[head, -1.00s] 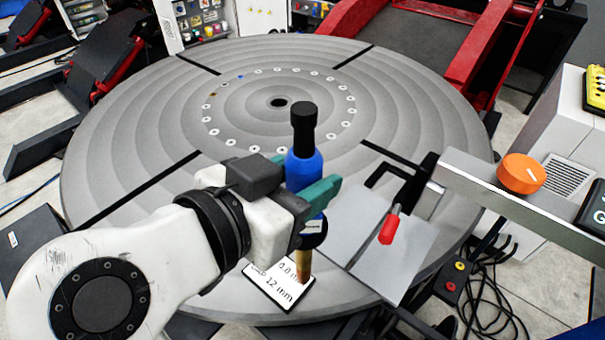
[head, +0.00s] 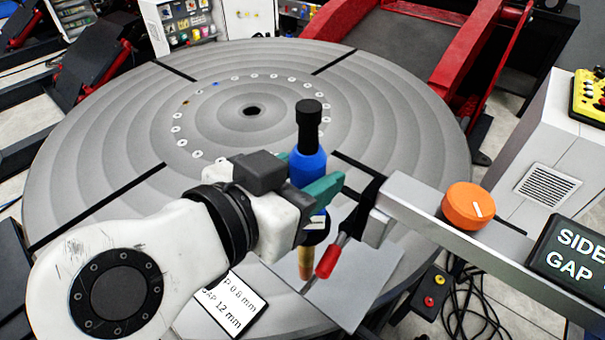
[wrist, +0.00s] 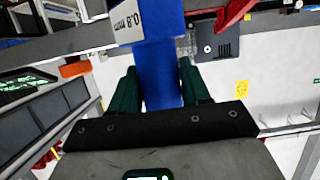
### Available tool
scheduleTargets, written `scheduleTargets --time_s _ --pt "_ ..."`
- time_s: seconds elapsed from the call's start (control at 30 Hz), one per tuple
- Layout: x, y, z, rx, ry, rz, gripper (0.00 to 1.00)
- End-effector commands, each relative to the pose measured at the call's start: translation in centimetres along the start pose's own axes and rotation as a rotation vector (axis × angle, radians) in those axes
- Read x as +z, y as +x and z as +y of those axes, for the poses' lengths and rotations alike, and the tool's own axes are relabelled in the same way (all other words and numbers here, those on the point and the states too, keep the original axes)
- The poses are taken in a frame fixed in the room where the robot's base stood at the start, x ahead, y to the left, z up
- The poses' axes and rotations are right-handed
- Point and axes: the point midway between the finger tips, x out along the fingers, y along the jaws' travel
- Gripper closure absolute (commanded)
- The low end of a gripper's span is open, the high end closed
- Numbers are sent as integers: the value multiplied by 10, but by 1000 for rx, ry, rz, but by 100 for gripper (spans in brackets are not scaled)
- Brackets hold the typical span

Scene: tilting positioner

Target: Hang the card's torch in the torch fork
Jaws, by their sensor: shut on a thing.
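My gripper (head: 316,192) has its teal fingers shut on a torch (head: 308,168). The torch is upright, with a blue body, black cap and copper-coloured tip. In the wrist view the torch (wrist: 158,70) carries a white label reading 0.8 mm. The black torch fork (head: 369,196) is at the near end of a grey bar, just right of the gripper's fingertips. The fingers partly hide the fork, and the torch appears outside it.
A red-handled lever (head: 328,262) stands just right of the torch tip, over a grey plate (head: 365,287). The grey bar (head: 415,205) carries an orange knob (head: 467,206) and a dark sign (head: 575,250). The round grooved table (head: 110,150) is clear at left.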

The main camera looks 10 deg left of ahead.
Motion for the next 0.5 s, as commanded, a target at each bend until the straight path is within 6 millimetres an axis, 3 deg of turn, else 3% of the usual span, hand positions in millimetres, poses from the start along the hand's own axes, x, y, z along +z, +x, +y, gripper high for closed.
scheduleTargets --time_s 0.5 --pt "-15 36 1 2 2 4 89"
